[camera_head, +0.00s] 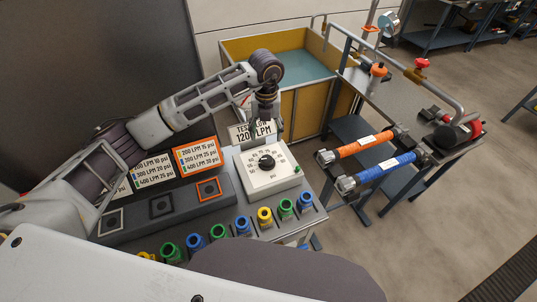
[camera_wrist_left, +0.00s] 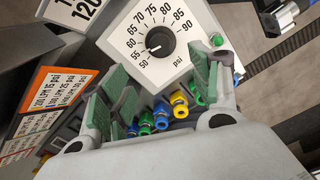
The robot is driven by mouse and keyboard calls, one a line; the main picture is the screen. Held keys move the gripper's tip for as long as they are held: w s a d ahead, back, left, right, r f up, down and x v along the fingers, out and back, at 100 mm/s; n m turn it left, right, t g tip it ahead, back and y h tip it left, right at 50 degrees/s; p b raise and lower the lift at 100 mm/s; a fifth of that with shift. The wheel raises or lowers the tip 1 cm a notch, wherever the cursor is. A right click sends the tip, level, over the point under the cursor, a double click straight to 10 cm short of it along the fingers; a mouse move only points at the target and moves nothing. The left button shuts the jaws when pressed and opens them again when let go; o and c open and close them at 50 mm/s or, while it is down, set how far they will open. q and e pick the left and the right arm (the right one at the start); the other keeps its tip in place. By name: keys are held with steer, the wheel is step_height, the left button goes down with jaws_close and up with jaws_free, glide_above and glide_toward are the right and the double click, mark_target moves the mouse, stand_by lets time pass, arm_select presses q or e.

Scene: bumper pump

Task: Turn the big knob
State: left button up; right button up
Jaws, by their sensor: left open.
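The big knob (camera_head: 266,162) is black and sits at the centre of a white, tilted dial panel (camera_head: 285,183) on the bench. In the left wrist view the knob (camera_wrist_left: 158,41) is ringed by numbers from 50 to 90, with "psi" below right. My left gripper (camera_head: 266,128) hangs just above and behind the knob. In the left wrist view the green-padded fingers of the gripper (camera_wrist_left: 157,88) are spread wide with nothing between them, and the knob shows beyond them, untouched. My right gripper is not seen.
A row of coloured couplings (camera_head: 264,216) lines the bench front. Orange-framed label cards (camera_head: 196,156) and a grey button strip (camera_head: 162,207) lie left of the dial. A "120 LPM" sign (camera_head: 243,133) stands behind it. Orange and blue pipes (camera_head: 368,144) are at right.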

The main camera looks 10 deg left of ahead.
mark_target(267, 158)
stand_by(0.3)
arm_select(q)
steer(key=shift+f+p, duration=1.3)
steer(key=shift+f, duration=5.6)
steer(key=c, duration=1.1)
steer(key=shift+o, duration=0.2)
